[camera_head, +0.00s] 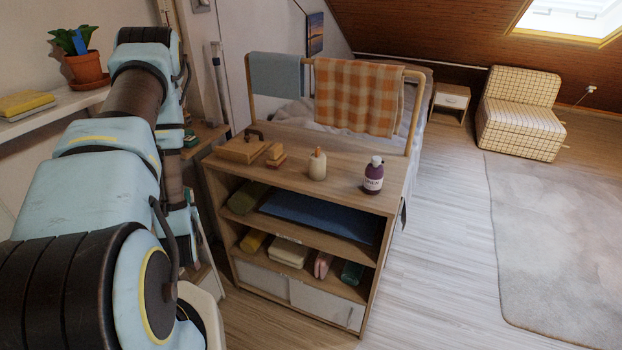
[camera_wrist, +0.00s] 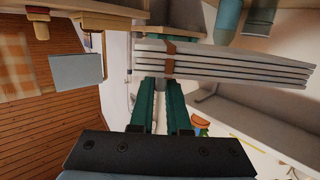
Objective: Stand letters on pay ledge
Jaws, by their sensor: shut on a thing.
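My gripper (camera_wrist: 163,92) shows in the wrist view with two dark teal fingers. It is shut on a stack of several thin white letters (camera_wrist: 240,66), with a brown band (camera_wrist: 169,58) around it near one end. The stack lies across the fingertips and runs to the right of that view. In the head view my arm fills the left side, and I cannot make out the letters there. I cannot tell for sure which surface is the pay ledge.
A wooden shelf unit (camera_head: 335,197) stands mid-view, with wooden blocks (camera_head: 241,151), a cream bottle (camera_head: 317,165) and a purple bottle (camera_head: 373,176) on top. A white wall shelf (camera_head: 50,112) at left holds a potted plant (camera_head: 86,68) and a yellow book (camera_head: 25,103).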

